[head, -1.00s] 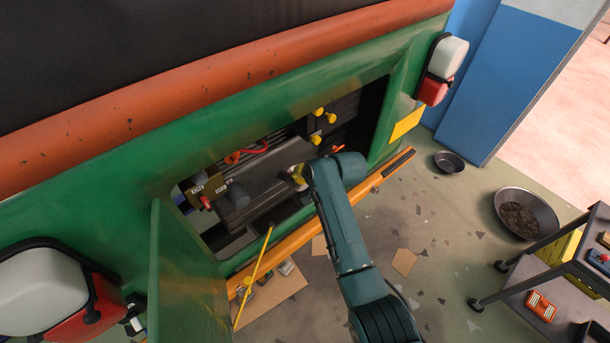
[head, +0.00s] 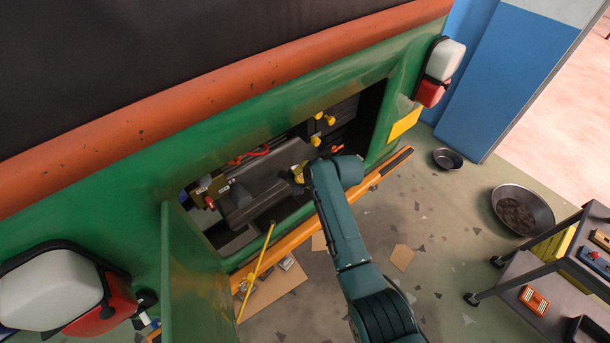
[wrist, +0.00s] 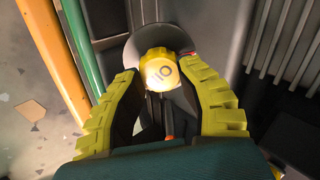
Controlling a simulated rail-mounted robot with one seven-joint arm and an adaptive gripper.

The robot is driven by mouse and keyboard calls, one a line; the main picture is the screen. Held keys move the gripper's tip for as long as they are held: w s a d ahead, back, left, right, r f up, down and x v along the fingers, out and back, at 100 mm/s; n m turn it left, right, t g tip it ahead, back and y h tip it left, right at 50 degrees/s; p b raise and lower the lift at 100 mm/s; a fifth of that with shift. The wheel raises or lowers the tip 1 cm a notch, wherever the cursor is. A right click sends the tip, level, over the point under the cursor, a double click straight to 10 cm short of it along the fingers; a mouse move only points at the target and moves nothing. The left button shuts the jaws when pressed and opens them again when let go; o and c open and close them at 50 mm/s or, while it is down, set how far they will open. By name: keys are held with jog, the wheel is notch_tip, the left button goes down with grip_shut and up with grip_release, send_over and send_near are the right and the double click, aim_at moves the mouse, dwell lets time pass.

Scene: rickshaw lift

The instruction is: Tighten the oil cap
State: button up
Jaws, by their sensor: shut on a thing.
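The oil cap (wrist: 159,70) is a yellow round cap with a dark marking, seated in a grey round collar in the wrist view. My gripper (wrist: 158,80) has its yellow ribbed fingers on either side of the cap and is shut on it. In the head view my gripper (head: 299,174) reaches into the open engine bay of the green vehicle. There my arm and fingers hide most of the cap, so its exact seating cannot be told from that side.
An open green door panel (head: 192,270) stands at the left of the bay, with a yellow prop rod (head: 254,272) beside it. An orange bumper bar (head: 287,236) runs below the opening. Several yellow knobs (head: 316,141) sit deeper inside. A cart (head: 560,262) stands at right.

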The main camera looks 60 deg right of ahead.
jog(key=shift+s+a+f+m+p, duration=0.2)
jog(key=shift+f+m+p, duration=0.35)
jog(key=shift+m, duration=0.45)
jog(key=o, duration=0.9)
jog(key=shift+w+d, duration=0.1)
jog(key=shift+w, duration=0.1)
jog(key=shift+o, duration=1.4)
jog(key=shift+d+r, duration=0.1)
jog(key=shift+r, duration=0.25)
jog(key=shift+r, duration=0.15)
jog(key=shift+s+r+p, duration=0.1)
jog(key=shift+r+p, duration=0.25)
jog(key=shift+p, duration=0.15)
jog(key=p+v, duration=0.7)
jog(key=p, duration=0.3)
jog(key=shift+s, duration=0.15)
